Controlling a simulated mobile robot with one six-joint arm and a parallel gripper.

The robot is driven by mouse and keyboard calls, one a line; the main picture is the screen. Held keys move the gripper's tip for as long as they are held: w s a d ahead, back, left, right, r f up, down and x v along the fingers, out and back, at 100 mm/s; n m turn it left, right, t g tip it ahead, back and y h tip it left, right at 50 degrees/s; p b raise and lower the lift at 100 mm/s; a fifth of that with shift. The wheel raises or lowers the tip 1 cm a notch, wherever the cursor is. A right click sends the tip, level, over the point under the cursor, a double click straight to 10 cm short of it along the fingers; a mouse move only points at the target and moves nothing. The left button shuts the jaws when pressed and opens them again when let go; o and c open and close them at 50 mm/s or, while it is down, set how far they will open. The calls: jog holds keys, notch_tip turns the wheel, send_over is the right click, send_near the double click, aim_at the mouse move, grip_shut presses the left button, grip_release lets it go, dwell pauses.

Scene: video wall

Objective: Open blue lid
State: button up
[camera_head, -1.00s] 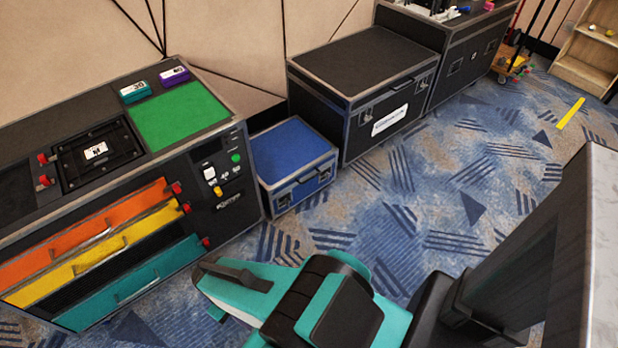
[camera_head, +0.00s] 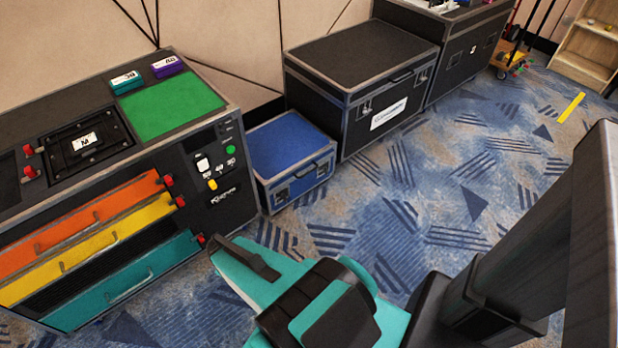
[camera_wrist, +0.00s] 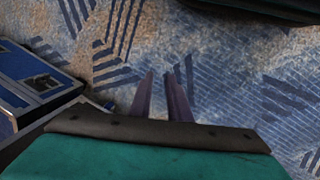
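A low case with a blue lid (camera_head: 288,143) stands on the carpet between the drawer cabinet and a black case. The lid is down, and its front shows latches and a handle. In the wrist view the case's blue front (camera_wrist: 32,88) shows at the left edge, cut off by the frame. My gripper (camera_wrist: 160,75) shows two dark fingers with a narrow gap and nothing between them. It is over the carpet to the right of the case, apart from it. In the head view my teal arm is in front of the case and the fingers are not clear.
The drawer cabinet (camera_head: 235,208) with orange, yellow and teal drawers stands left of the blue case. A large black case (camera_head: 360,60) stands to its right, with another (camera_head: 465,50) beyond. The carpet (camera_head: 400,190) in front of the blue case is free.

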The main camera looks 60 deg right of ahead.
jog(key=w+d+n+t+h+b, duration=0.1)
jog(key=w+d+t+h+b, duration=0.2)
jog(key=d, duration=0.9)
jog(key=w+d+n+t+h+b, duration=0.1)
jog(key=w+d+n+t+b, duration=0.25)
jog(key=d, duration=0.85)
jog(key=w+d+m+t+h+b, duration=0.15)
jog(key=w+d+b, duration=0.35)
jog(key=d, duration=0.7)
jog(key=s+d+n+t+y+b, duration=0.3)
jog(key=s+d+n+t+b, duration=0.4)
jog(key=s+d+n+b, duration=0.4)
jog(key=s+d+b, duration=0.1)
jog(key=s+d, duration=0.2)
jog(key=s, duration=0.3)
jog(key=shift+s+f+b, duration=0.25)
jog(key=shift+f+b, duration=0.05)
jog(key=shift+b, duration=0.05)
jog(key=shift+d, duration=0.1)
